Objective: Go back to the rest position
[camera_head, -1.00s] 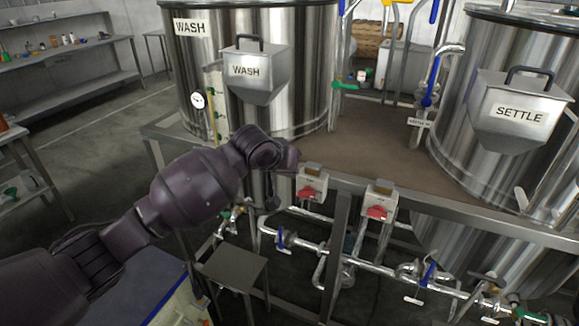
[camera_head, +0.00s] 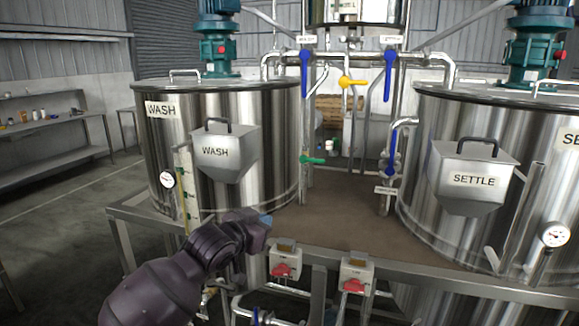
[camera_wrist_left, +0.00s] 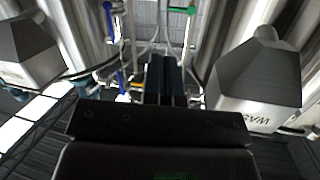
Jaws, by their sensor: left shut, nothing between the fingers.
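My left arm comes in from the bottom left of the head view. Its gripper (camera_head: 265,219) is mostly hidden behind the wrist, in front of the steel frame and below the wash tank (camera_head: 270,140). In the left wrist view its two dark fingers (camera_wrist_left: 166,75) lie together, shut and with nothing between them. The wash hopper (camera_wrist_left: 255,85) is at the right of that view, its label upside down, and the settle hopper (camera_wrist_left: 25,50) is at the left. Both stand clear of the fingers in the picture. My right gripper is in neither view.
The settle tank (camera_head: 420,190) stands at the right. Blue-handled valves (camera_head: 388,75) and a yellow one (camera_head: 350,82) are behind. Open floor (camera_head: 60,220) lies at the left.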

